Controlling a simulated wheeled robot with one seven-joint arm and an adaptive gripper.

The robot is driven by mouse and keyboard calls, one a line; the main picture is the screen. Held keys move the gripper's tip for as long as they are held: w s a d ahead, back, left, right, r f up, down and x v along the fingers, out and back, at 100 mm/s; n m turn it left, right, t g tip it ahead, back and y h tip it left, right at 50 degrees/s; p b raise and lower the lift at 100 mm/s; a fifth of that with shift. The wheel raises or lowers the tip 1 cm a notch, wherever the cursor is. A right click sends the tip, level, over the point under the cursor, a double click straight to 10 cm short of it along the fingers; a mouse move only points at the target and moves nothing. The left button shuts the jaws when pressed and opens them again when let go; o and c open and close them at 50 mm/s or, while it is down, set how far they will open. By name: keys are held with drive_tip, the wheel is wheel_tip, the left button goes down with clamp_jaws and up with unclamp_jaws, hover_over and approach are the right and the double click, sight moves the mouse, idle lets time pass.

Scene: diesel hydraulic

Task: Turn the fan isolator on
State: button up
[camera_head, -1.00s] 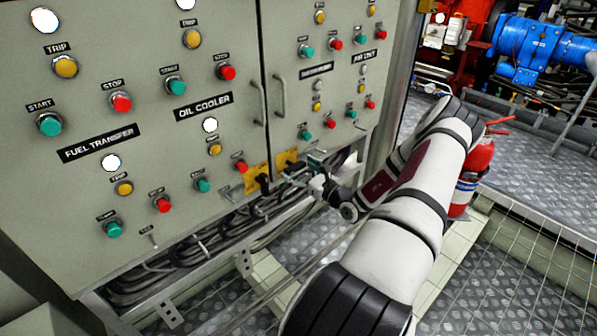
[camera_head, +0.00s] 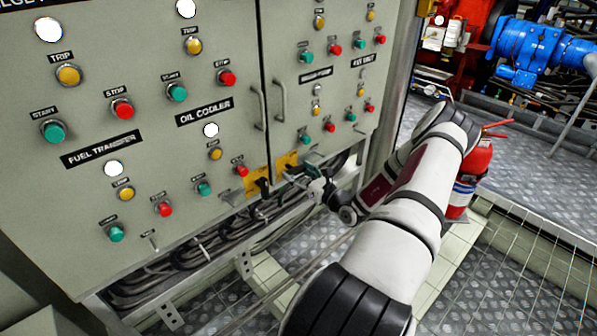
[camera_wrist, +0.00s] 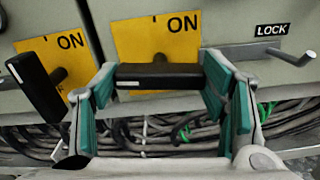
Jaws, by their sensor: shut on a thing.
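Two yellow isolator plates sit side by side at the panel's lower edge, the left plate (camera_head: 256,178) and the right plate (camera_head: 286,161). Both read ON in the wrist view, left (camera_wrist: 66,55) and right (camera_wrist: 153,42). The left black handle (camera_wrist: 38,88) is steeply tilted on its shaft. The right black handle (camera_wrist: 158,76) lies level across its plate. My gripper (camera_wrist: 160,80) is shut on this right handle, with a teal-padded finger at each end. In the head view my gripper (camera_head: 300,176) reaches the right plate from the right. No label reading fan is visible.
A LOCK label (camera_wrist: 271,30) and a small metal lever (camera_wrist: 291,58) are right of the held handle. Bundled cables (camera_wrist: 150,135) run below the panel edge. Push buttons and lamps cover the panel above. A red fire extinguisher (camera_head: 478,160) stands behind my arm.

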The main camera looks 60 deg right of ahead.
drive_tip(key=m+p, duration=0.3)
drive_tip(key=m, duration=0.1)
drive_tip(key=m+p, duration=0.1)
drive_tip(key=m, duration=0.3)
drive_tip(key=m+p, duration=0.1)
drive_tip(key=m, duration=0.3)
drive_tip(key=shift+m, duration=0.3)
drive_tip(key=shift+f+m+p, duration=0.15)
drive_tip(key=shift+m+p, duration=0.4)
drive_tip(key=shift+m, duration=1.35)
drive_tip(key=o, duration=1.1)
drive_tip(key=shift+o, duration=0.2)
drive_tip(key=v, duration=1.2)
